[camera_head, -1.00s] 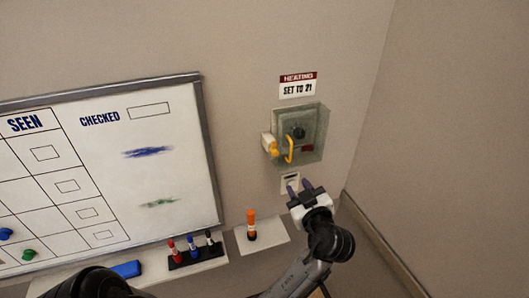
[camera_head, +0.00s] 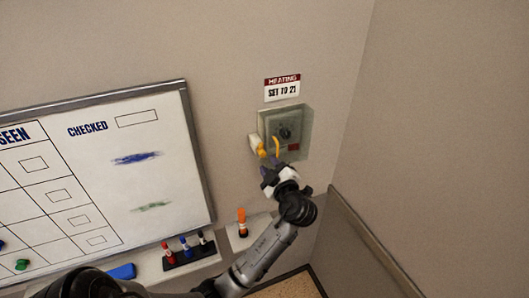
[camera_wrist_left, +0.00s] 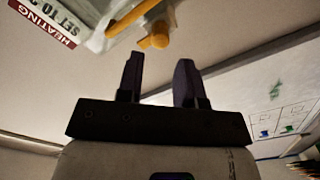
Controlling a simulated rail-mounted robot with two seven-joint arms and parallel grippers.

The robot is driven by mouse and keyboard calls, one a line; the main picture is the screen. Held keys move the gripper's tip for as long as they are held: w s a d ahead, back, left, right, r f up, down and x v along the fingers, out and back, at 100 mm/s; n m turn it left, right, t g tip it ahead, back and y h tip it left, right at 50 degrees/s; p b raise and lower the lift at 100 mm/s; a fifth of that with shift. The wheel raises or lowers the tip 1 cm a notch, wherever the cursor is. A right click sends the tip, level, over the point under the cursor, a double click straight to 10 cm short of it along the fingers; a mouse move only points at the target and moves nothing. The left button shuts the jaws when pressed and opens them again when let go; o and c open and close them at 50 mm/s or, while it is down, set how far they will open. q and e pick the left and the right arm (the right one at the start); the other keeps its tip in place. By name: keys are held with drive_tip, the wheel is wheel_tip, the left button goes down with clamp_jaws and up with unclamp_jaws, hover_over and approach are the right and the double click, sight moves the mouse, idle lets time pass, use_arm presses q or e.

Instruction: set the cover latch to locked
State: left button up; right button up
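The cover box (camera_head: 304,127), a clear greenish case over a dial (camera_head: 284,133), is on the wall under the heating sign. A yellow latch handle (camera_head: 276,146) and a yellow-orange knob (camera_head: 261,151) show at its lower left. My left gripper (camera_head: 269,164) is just below them and partly hides the box's lower edge. In the left wrist view its two dark fingers (camera_wrist_left: 160,65) are apart with nothing between them. The knob (camera_wrist_left: 157,41) and yellow handle (camera_wrist_left: 132,18) show beyond the fingertips. I cannot tell whether a finger touches the latch. My right gripper is not in view.
The heating sign (camera_head: 282,88) is above the box. A whiteboard (camera_head: 95,185) fills the left wall, with a marker tray (camera_head: 150,268) below. The wall corner is to the right.

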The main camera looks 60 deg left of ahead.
sight(263, 155)
use_arm(q)
drive_tip(key=shift+w+a+p, duration=0.15)
drive_tip(key=shift+a+p, duration=0.2)
drive_tip(key=shift+a, duration=0.85)
drive_tip(key=shift+w+a+p, duration=0.15)
drive_tip(key=shift+a+p, duration=0.2)
drive_tip(key=shift+a, duration=0.85)
drive_tip(key=shift+c, duration=0.3)
drive_tip(key=shift+f, duration=0.1)
clamp_jaws()
